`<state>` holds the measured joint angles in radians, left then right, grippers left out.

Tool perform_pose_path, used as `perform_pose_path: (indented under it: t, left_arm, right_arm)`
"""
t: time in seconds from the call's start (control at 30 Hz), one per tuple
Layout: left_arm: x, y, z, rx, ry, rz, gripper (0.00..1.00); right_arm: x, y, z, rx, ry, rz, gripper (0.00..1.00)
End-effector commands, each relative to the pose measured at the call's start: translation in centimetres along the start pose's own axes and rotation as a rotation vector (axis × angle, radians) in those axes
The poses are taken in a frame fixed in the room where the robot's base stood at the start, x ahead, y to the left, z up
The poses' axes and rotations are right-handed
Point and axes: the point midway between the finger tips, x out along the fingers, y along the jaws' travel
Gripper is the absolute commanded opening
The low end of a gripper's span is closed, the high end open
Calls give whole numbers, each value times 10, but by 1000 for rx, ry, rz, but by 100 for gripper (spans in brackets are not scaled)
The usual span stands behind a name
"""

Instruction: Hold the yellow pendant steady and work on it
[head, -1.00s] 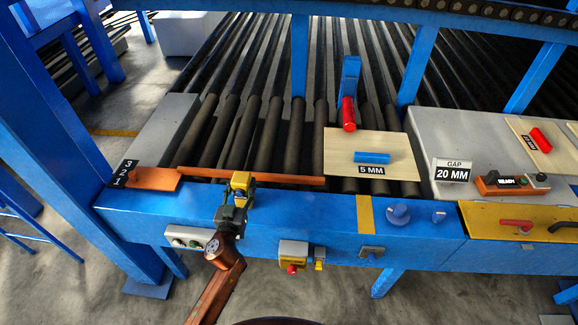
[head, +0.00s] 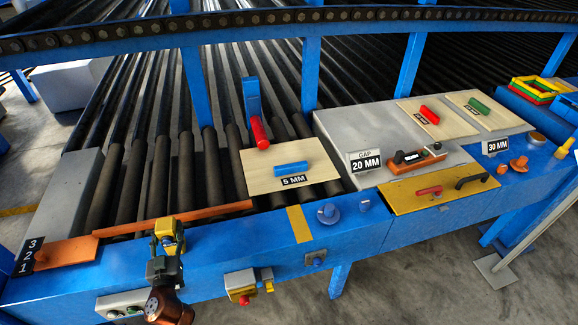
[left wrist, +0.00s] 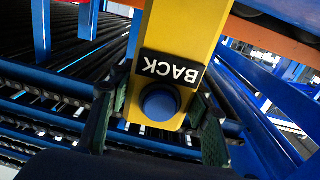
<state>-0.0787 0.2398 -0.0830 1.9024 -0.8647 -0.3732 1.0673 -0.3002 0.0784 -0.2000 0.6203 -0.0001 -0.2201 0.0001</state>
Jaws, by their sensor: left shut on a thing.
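The yellow pendant (head: 165,228) stands at the front edge of the blue line frame, in the lower left of the head view. My left gripper (head: 167,252) is shut on its lower part. In the left wrist view the yellow pendant (left wrist: 185,30) fills the top middle, between the two dark fingers of my left gripper (left wrist: 158,112). A black label reading BACK (left wrist: 172,70) shows upside down on it, beside a round blue button (left wrist: 160,103). The rest of the pendant's face is hidden or out of the picture. My right gripper is not in view.
An orange bar (head: 175,218) lies along the rollers behind the pendant. A veneer sheet with a blue handle (head: 290,169) marked 5 MM lies to the right. A control box (head: 240,285) and blue knobs (head: 328,212) sit along the front. A yellow panel (head: 400,195) is farther right.

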Motion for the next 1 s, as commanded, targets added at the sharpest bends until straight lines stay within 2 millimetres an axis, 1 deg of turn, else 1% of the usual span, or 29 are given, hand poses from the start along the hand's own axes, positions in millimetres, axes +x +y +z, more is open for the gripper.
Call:
perform_pose_path:
  t: [0.03,0.07,0.6,1.0]
  left_arm:
    - [0,0,0,0,0,0,11]
    - [0,0,0,0,0,0,11]
    - [0,0,0,0,0,0,11]
    - [0,0,0,0,0,0,11]
  right_arm:
    - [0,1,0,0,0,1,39]
    - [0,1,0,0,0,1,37]
    - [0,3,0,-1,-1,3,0]
    - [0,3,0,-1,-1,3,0]
